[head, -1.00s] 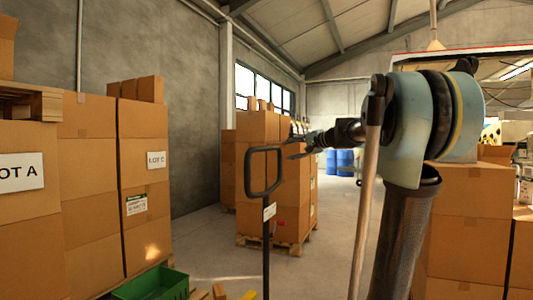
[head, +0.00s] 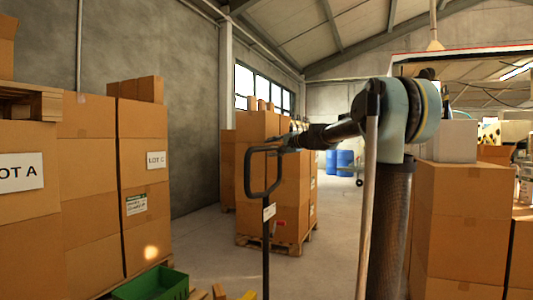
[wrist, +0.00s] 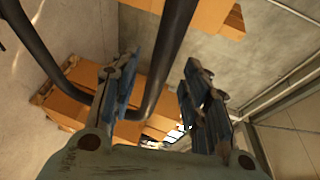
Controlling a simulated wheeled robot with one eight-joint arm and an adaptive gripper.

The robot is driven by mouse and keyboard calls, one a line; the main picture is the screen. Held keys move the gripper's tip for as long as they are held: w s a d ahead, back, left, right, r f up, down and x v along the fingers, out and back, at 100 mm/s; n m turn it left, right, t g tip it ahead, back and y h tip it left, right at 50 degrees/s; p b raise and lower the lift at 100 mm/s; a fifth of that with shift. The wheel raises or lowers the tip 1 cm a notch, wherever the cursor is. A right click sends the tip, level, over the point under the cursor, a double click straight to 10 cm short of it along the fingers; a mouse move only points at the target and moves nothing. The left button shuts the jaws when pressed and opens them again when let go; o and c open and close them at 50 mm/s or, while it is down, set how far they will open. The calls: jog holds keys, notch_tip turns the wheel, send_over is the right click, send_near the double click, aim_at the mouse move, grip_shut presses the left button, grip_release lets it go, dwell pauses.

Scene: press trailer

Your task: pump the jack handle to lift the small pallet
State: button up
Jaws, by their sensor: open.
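The jack handle (head: 265,172) is a black loop on an upright black shaft, in the middle of the head view. It also fills the upper left of the wrist view (wrist: 165,65). My gripper (head: 286,144) is open at the loop's upper right corner. In the wrist view its two fingers (wrist: 160,90) stand apart, and one bar of the loop shows between them; I cannot tell whether they touch it. The jack's lower part is out of view. A wooden pallet (head: 288,247) under stacked cartons stands behind the handle; I cannot tell if it is the small pallet.
Tall carton stacks (head: 90,200) stand on the left, with a green crate (head: 150,284) at their foot. More cartons (head: 465,215) stand on the right. Blue drums (head: 339,162) are at the back. Bare floor (head: 325,225) lies between the middle pallet and my arm.

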aim_at(268, 148)
jog(key=shift+x, duration=2.45)
jog(key=shift+c, duration=0.4)
jog(key=shift+s, duration=0.1)
grip_shut()
